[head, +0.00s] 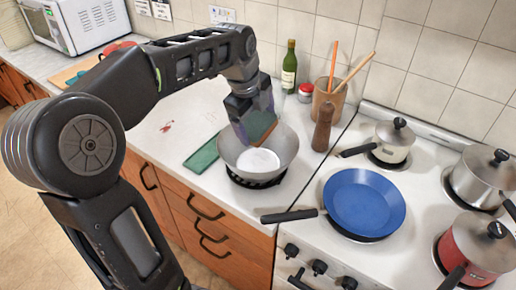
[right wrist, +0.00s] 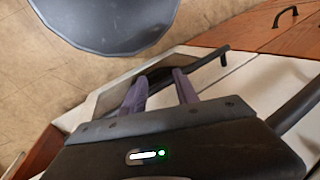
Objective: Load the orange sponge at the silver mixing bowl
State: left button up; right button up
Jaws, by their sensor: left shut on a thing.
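The silver mixing bowl (head: 283,148) stands on the counter left of the stove, on a dark ring-shaped base. A white round patch shows inside it; I cannot tell what it is. My left gripper (head: 252,122) is above the bowl, pointing down, and is shut on the orange sponge (head: 262,127). The sponge looks brown-orange with a green edge. It is tilted over the bowl's opening, and the fingers hide part of it. My right gripper (right wrist: 160,77) shows in the right wrist view, its two fingers apart with nothing between them.
A green cloth or mat (head: 203,154) lies left of the bowl. Behind are a green bottle (head: 289,70), a red-lidded jar (head: 305,92), a utensil crock (head: 325,100) and a brown mill (head: 323,128). A blue pan (head: 363,202) and several pots occupy the stove.

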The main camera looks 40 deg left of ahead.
aim_at(257, 124)
pick_arm(q)
jog(key=shift+r+p, duration=0.6)
jog(key=shift+r, duration=0.5)
dwell(1.6)
notch_tip(257, 124, up, 4)
jog(key=p, duration=0.3)
dwell(0.8)
